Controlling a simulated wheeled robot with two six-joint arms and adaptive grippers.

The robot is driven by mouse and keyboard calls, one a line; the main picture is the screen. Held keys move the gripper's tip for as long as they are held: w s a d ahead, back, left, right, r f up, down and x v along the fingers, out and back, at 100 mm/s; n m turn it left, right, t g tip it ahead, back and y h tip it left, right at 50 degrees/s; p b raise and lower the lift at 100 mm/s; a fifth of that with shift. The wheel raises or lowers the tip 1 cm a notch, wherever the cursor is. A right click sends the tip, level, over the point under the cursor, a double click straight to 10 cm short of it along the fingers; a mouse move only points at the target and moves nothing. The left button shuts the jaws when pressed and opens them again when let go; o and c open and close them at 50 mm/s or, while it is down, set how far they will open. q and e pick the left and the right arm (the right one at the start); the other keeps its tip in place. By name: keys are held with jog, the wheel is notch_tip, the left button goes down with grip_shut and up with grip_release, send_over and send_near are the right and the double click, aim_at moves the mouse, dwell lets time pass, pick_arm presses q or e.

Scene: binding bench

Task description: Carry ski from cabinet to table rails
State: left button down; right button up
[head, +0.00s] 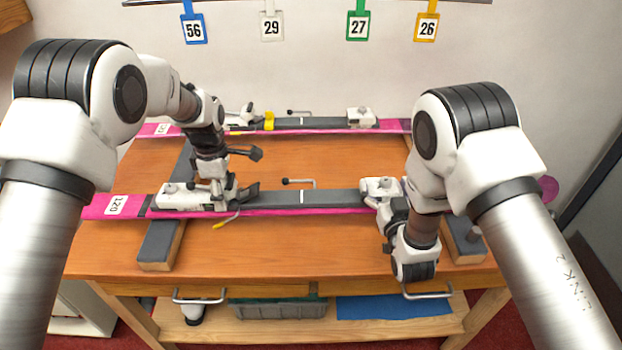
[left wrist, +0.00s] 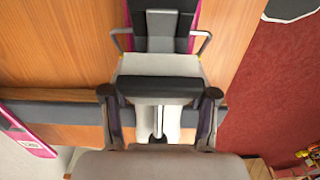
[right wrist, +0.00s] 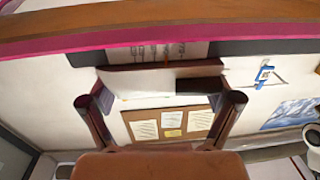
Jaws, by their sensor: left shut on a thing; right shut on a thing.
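The front ski (head: 330,199), dark on top with pink edges and a "120" label, lies lengthwise over the table rails. Its left part passes over the left rail (head: 158,246); I cannot tell whether it touches. My left gripper (head: 213,188) is shut on its white left binding (head: 172,197), and the left wrist view shows a finger on each side of this binding (left wrist: 160,88). My right gripper (head: 388,203) is shut on the white right binding (head: 380,186). The ski's right end and most of the right rail (head: 464,243) are hidden behind my right arm.
A second pink-edged ski (head: 325,123) lies along the back of the table (head: 290,255). Numbered tags, including a blue 56 (head: 194,29) and a green 27 (head: 358,27), hang on the wall. A grey bin (head: 278,309) and a blue mat (head: 393,306) are on the lower shelf.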

pick_arm(q)
jog(key=shift+f+b, duration=0.45)
jog(key=shift+f, duration=0.25)
pick_arm(e)
jog(key=shift+f, duration=0.7)
pick_arm(q)
jog(key=c, duration=0.6)
grip_release()
pick_arm(e)
jog(key=o, duration=1.5)
pick_arm(q)
jog(key=o, duration=0.3)
pick_arm(e)
jog(key=shift+o, duration=0.2)
pick_arm(q)
jog(key=shift+s+r, duration=0.1)
pick_arm(e)
jog(key=shift+s+r, duration=0.1)
